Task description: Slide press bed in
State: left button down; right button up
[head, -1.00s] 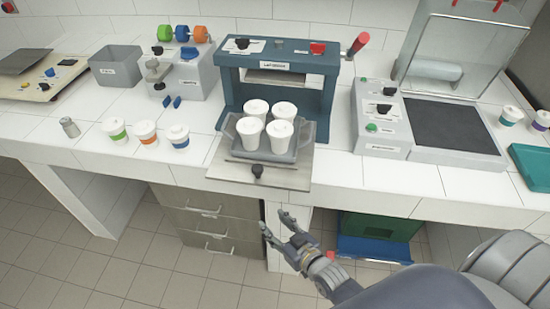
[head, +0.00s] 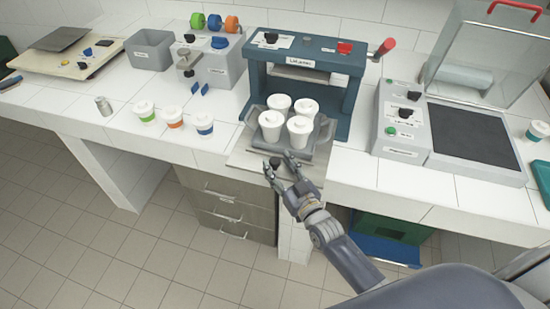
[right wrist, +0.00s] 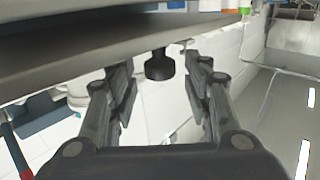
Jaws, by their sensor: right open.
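The lid press (head: 308,75) is a blue frame with a red-handled lever on the counter. Its press bed (head: 243,158) is a flat plate that sticks out toward me past the counter's front edge. A grey tray with several white lidded cups (head: 300,128) sits on the bed. A black knob (right wrist: 159,66) hangs at the bed's front edge. My right gripper (head: 282,168) is open just in front of the bed. In the right wrist view its fingers (right wrist: 160,85) stand on either side of the knob, apart from it. My left gripper is not in view.
A grey sealing machine (head: 402,128) with a dark pad and raised clear cover stands to the right. Drawers (head: 228,208) are below the counter.

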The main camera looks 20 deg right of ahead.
jog(key=shift+w+a, duration=0.25)
jog(key=shift+w, duration=0.95)
